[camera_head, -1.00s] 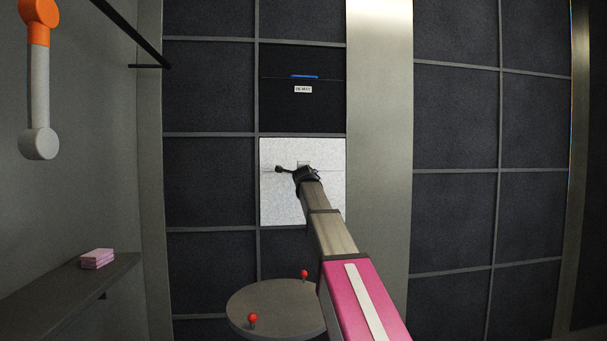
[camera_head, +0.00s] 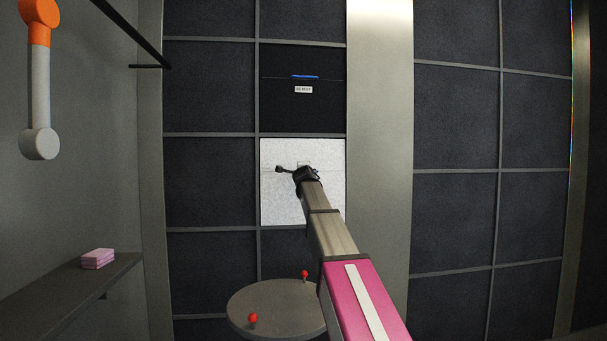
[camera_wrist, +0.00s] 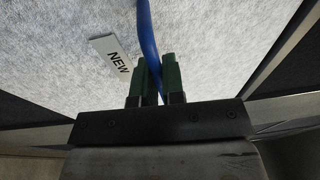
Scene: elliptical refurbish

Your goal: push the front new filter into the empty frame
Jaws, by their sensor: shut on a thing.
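The new filter is a white square panel (camera_head: 278,203) in the grid wall, just below a black panel. In the wrist view its white fibrous face (camera_wrist: 60,60) fills most of the picture, with a "NEW" label (camera_wrist: 113,55) and a blue strap (camera_wrist: 147,35). My gripper (camera_wrist: 154,75) has green fingers, closed around the blue strap close to the filter face. In the head view my arm reaches up to the panel, and the wrist hides its middle. The filter looks about level with the frame around it; whether it is fully seated I cannot tell.
A black panel (camera_head: 280,115) with a blue strap and a small label sits directly above. A round grey table (camera_head: 278,312) with red knobs stands below. A shelf (camera_head: 60,300) with a pink stack (camera_head: 97,258) is at left. Dark filter panels (camera_head: 455,220) fill the right wall.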

